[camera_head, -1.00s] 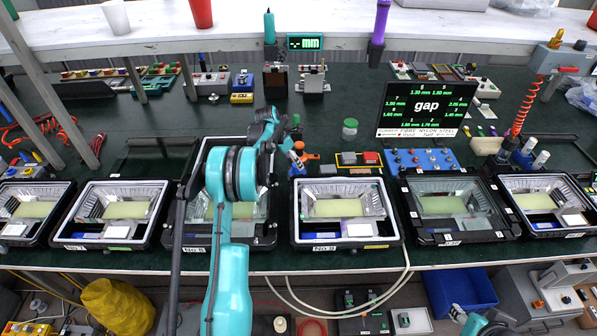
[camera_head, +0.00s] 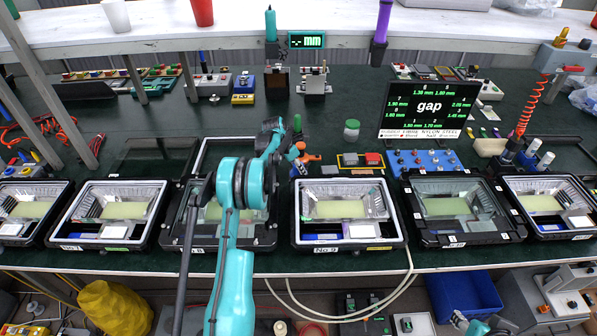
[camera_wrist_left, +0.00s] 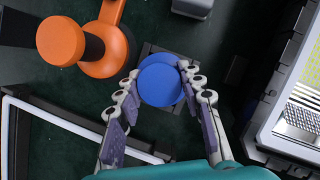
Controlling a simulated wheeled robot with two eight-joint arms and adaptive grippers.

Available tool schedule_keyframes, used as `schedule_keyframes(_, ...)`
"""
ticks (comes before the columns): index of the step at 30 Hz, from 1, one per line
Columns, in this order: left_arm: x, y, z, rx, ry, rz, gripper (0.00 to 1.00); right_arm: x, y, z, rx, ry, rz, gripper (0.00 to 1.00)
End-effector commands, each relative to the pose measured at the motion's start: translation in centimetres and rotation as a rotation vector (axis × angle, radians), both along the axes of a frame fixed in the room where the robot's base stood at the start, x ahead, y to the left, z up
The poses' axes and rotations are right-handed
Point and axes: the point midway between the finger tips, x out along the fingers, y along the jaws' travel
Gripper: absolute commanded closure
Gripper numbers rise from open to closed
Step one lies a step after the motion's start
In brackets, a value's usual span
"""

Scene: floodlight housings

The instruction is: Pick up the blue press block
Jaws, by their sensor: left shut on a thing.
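The blue press block (camera_wrist_left: 160,82) is a round blue piece in the middle of the left wrist view, over a dark square plate on the green bench. My left gripper (camera_wrist_left: 158,75) has a finger on each side of it and is shut on it. In the head view my left arm reaches over the lamp housing No 8, and its gripper end is beside an orange tool (camera_head: 308,157). The block is too small to make out clearly there. A teal and dark part of my right arm shows at the lower right edge; its jaws cannot be made out.
The orange tool stands close to the left gripper, also in the left wrist view (camera_wrist_left: 95,42). Housing No 9 (camera_head: 350,242) is just to the right. A gap display (camera_head: 428,108) and a blue button board (camera_head: 424,163) stand behind.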

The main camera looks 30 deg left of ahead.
Motion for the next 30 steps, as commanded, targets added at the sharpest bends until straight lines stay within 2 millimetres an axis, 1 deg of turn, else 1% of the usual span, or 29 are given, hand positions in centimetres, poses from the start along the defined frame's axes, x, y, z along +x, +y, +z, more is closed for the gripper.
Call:
schedule_keyframes(6, 0.0, 0.0, 0.1, 0.0, 0.0, 0.0, 0.99, 0.0, 0.0, 0.0, 0.0, 0.0, 0.0, 0.6)
schedule_keyframes(10, 0.0, 0.0, 0.8, 0.0, 0.0, 0.0, 0.99, 0.0, 0.0, 0.4, 0.0, 0.0, 0.0, 0.6)
schedule_keyframes(14, 0.0, 0.0, 2.4, 0.0, 0.0, 0.0, 0.99, 0.0, 0.0, 1.1, 0.0, 0.0, 0.0, 0.6)
schedule_keyframes(17, 0.0, 0.0, 4.4, 0.0, 0.0, 0.0, 0.99, 0.0, 0.0, 2.0, 0.0, 0.0, 0.0, 0.6)
schedule_keyframes(24, 1.1, -5.7, 7.7, 0.0, 0.0, -0.005, 0.99, 0.0, 0.0, 3.6, 0.0, 0.0, 0.0, 0.6)
schedule_keyframes(27, 1.4, -7.8, 9.0, -0.001, -0.001, -0.004, 0.99, 0.0, 0.0, 4.2, 0.0, 0.0, 0.0, 0.6)
schedule_keyframes(30, 1.7, -9.4, 9.9, 0.0, 0.0, -0.003, 0.99, 0.0, 0.0, 4.6, 0.0, 0.0, 0.0, 0.6)
